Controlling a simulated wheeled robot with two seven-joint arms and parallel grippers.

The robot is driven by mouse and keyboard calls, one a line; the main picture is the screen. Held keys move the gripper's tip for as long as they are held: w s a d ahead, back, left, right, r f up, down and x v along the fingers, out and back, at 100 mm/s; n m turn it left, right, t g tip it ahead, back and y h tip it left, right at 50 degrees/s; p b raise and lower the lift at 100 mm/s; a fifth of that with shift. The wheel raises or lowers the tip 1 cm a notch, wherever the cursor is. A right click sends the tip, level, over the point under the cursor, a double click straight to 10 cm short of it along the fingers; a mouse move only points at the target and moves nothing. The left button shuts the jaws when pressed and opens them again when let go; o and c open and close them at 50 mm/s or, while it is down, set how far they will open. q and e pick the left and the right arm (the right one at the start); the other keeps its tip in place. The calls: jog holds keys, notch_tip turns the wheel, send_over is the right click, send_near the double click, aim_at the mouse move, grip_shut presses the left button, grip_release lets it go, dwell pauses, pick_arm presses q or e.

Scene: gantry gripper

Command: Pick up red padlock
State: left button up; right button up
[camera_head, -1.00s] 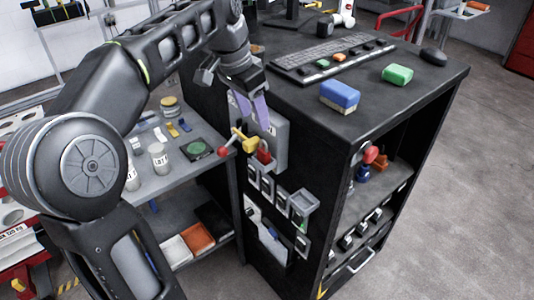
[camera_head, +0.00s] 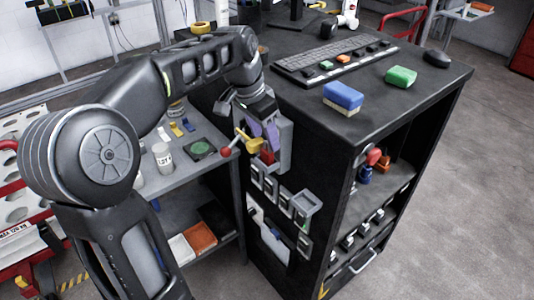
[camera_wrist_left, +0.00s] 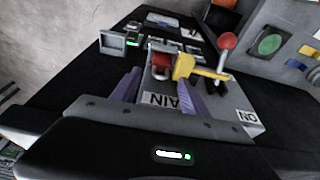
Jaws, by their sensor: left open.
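The red padlock (camera_head: 267,156) hangs at the front of a grey switch box on the side of the black cabinet. It also shows in the left wrist view (camera_wrist_left: 160,71), partly covered by a yellow part (camera_wrist_left: 183,66) of the switch lever. The lever ends in a red ball (camera_head: 226,152). My left gripper (camera_head: 263,132) is open, its purple fingers (camera_wrist_left: 160,92) spread just above the padlock with nothing between them that I can see as held. The fingertips are close to the padlock; whether they touch it is unclear. My right gripper is not in view.
The black cabinet top (camera_head: 300,95) holds a keyboard (camera_head: 335,60), a blue sponge (camera_head: 342,96) and a green sponge (camera_head: 400,76). Small switches and a grey bin (camera_head: 306,207) sit below the padlock. A grey shelf with a white jar (camera_head: 163,157) stands at left.

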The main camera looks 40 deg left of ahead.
pick_arm(q)
jog(key=shift+w+f, duration=0.1)
jog(key=shift+f, duration=0.25)
dwell(0.3)
grip_shut()
dwell(0.5)
dwell(0.8)
